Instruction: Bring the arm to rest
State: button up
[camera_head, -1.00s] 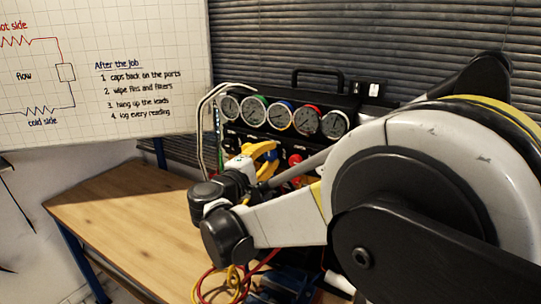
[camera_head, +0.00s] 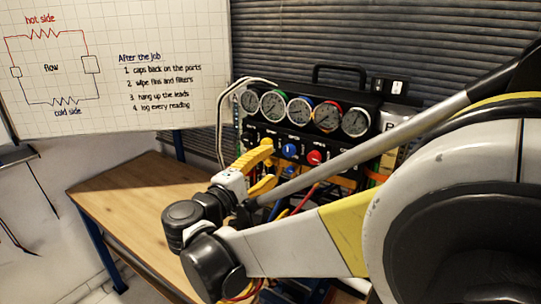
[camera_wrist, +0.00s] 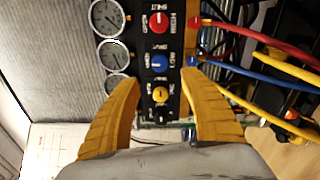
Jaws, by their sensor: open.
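My gripper (camera_head: 262,172) has yellow fingers and is in front of the gauge rig (camera_head: 345,92), at the end of my arm in the middle of the head view. In the wrist view my gripper (camera_wrist: 160,95) shows two yellow fingers spread well apart with nothing between them. Beyond the gap is the rig's black panel with a red knob (camera_wrist: 158,22), a blue knob (camera_wrist: 159,62) and a yellow knob (camera_wrist: 160,94). I cannot tell how near the fingertips are to the panel.
A wooden bench (camera_head: 130,200) is clear at its left. A whiteboard (camera_head: 110,60) stands behind it. Red, blue and yellow hoses (camera_wrist: 280,67) run from the rig, close to the right finger in the wrist view. Window blinds (camera_head: 300,40) hang behind the rig.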

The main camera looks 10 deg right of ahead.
jog(key=shift+v, duration=0.95)
jog(key=s+d+f+m+g+y, duration=0.4)
jog(key=s+d+f+g+y, duration=0.15)
jog(key=s+d+f, duration=0.55)
jog(key=s+a+f+m+y+b, duration=0.1)
jog(key=s+f+m+y, duration=0.1)
jog(key=s, duration=0.3)
jog(key=s+a+f+m+y, duration=0.1)
jog(key=s+f+m+y, duration=0.1)
jog(key=s+m+y, duration=0.3)
jog(key=shift+s+a+f+b, duration=0.25)
jog(key=shift+s+f+b, duration=0.1)
jog(key=shift+s+b, duration=0.05)
